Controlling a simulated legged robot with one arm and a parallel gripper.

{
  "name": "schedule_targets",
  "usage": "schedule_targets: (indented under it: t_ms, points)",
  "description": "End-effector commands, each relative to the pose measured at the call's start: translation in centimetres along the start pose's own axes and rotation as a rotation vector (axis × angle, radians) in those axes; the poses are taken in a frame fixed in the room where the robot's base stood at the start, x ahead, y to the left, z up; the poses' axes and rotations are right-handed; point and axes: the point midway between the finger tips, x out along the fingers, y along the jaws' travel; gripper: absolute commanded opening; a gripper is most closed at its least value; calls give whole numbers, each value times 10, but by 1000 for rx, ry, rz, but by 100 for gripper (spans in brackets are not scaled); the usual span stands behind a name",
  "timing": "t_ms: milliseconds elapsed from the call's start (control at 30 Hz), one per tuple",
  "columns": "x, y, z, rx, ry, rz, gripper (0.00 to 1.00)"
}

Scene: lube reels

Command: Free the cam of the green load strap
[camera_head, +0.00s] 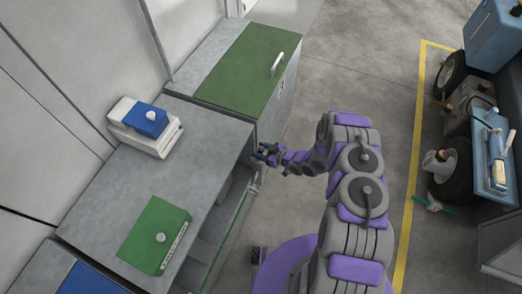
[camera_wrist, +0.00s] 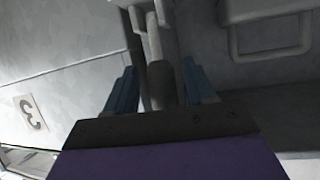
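A thin green strap (camera_head: 234,222) runs along the front edge of the grey cabinet in the head view. A small pale fitting (camera_head: 254,186) sits at its upper end; I cannot tell whether this is the cam. My gripper (camera_head: 265,154) is at the cabinet's front edge, just above that fitting in the picture. In the wrist view my gripper (camera_wrist: 160,88) has its two blue fingers apart. A grey rounded lever-like part (camera_wrist: 161,82) lies between them, with no clear grip on it. A paler bracket (camera_wrist: 146,30) stands behind it. No green strap is clearly recognisable there.
The cabinet top (camera_head: 192,140) carries a white-and-blue box (camera_head: 146,125) and a green panel (camera_head: 155,235). A green-topped cabinet (camera_head: 247,68) with a handle adjoins. The wrist view shows a hook label (camera_wrist: 32,112) and a grey handle (camera_wrist: 270,50).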

Motion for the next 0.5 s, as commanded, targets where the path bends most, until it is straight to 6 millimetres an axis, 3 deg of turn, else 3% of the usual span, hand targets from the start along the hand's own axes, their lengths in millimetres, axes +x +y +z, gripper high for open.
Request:
schedule_targets:
  t_ms: [267,500]
  points:
    - [-10,0,0,1,-1,0,54]
    - [-56,2,-1,3,1,4,54]
